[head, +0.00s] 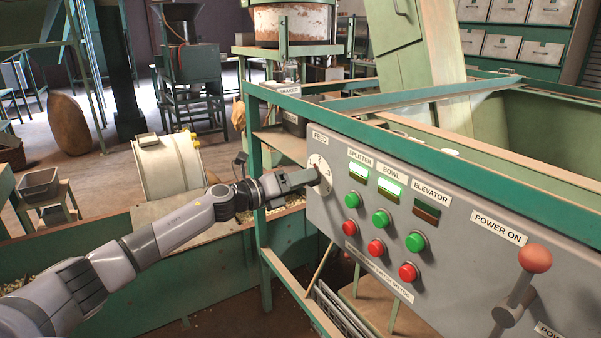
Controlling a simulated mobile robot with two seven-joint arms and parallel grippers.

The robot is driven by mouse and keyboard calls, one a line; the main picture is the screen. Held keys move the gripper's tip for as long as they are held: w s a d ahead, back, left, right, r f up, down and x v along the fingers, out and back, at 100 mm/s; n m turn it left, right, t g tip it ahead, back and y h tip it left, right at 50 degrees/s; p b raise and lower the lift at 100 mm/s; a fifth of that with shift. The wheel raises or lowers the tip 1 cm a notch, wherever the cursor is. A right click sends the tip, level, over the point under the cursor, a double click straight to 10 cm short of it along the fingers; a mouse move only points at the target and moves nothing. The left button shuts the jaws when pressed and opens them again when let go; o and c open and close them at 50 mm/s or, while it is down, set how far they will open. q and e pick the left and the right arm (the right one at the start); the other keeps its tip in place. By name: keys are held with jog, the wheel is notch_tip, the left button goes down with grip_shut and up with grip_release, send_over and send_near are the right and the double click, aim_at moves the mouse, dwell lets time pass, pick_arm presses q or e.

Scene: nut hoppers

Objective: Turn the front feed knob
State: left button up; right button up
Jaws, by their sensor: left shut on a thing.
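The feed knob (323,176) is at the left end of the grey control panel (340,215), under the FEED label (320,139). A pale round dial plate shows around it. My left gripper (312,178) reaches in from the left and is shut on the knob. Its fingers hide most of the knob, so I cannot tell which way it points. My right gripper is not in the head view.
The panel carries green and red buttons (382,218), lit indicators (390,186) and a red-balled power lever (535,258) at the right. A green frame rail (400,150) runs above the panel. A white drum (168,166) and wooden-edged bin stand left, near my arm.

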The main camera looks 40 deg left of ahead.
pick_arm(q)
jog(key=shift+n+p, duration=1.95)
jog(key=shift+n, duration=1.35)
jog(key=shift+a+f, duration=0.1)
jog(key=o, duration=1.1)
jog(key=shift+c, duration=0.2)
jog(key=shift+s, duration=0.1)
jog(key=b+v, duration=0.1)
jog(key=v, duration=0.6)
